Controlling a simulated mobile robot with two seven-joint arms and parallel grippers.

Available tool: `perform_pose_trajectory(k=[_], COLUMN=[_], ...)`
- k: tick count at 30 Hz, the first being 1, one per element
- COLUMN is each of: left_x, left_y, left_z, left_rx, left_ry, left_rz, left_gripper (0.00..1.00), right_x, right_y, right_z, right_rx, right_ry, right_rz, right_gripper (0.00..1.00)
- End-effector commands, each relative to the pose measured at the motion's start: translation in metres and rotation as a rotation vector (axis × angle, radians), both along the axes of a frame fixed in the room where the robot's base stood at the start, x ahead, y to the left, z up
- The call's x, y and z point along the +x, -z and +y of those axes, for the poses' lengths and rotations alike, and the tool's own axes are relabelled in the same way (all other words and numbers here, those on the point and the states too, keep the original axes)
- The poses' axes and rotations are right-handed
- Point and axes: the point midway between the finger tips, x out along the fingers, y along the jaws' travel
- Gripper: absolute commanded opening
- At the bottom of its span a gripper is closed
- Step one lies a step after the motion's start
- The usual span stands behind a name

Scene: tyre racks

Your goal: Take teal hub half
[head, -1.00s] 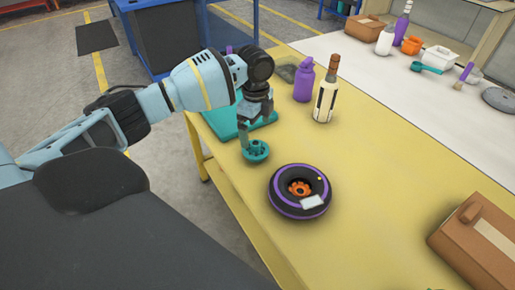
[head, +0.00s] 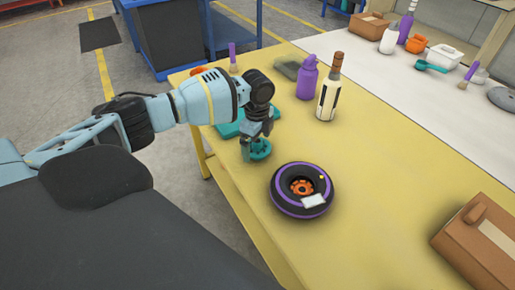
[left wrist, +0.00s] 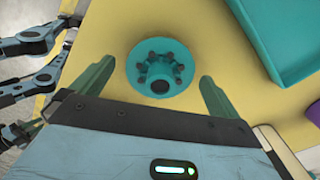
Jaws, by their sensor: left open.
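The teal hub half (head: 258,150) lies on the yellow table, near its left edge. In the left wrist view the teal hub half (left wrist: 160,67) is a round disc with a ring of dark holes or studs and a larger dark spot. My left gripper (head: 256,143) is right over it, pointing down. In the left wrist view my left gripper (left wrist: 158,80) is open, one finger to each side of the hub half, with yellow table showing between the fingers and it. My right gripper is not in view.
A black tyre with a purple ring and orange hub (head: 301,190) lies just right of the hub half. A teal tray (head: 232,129) is close behind. A purple bottle (head: 306,79) and a cream bottle (head: 328,92) stand farther back. A cardboard box (head: 478,240) sits at the right.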

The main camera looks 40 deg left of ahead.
Motion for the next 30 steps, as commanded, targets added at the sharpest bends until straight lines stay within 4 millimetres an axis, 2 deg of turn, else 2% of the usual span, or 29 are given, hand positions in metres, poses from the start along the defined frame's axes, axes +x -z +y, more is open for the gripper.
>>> perform_pose_trajectory(k=[2,13,23,30], left_x=[0.0,0.0,0.001,0.002], left_y=[0.0,-0.001,-0.004,-0.026], left_z=[0.0,0.0,0.0,0.0], left_rx=[0.0,0.0,-0.001,-0.001], left_ry=[0.0,0.0,0.0,0.0], left_rz=[0.0,-0.001,-0.003,-0.006], left_gripper=[0.97,0.49,0.48,0.48], right_x=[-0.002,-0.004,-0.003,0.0], right_y=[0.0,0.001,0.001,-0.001], right_z=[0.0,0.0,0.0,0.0], right_rx=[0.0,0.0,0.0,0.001], right_ry=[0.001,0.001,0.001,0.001], right_rz=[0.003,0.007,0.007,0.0], right_gripper=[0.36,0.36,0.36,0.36])
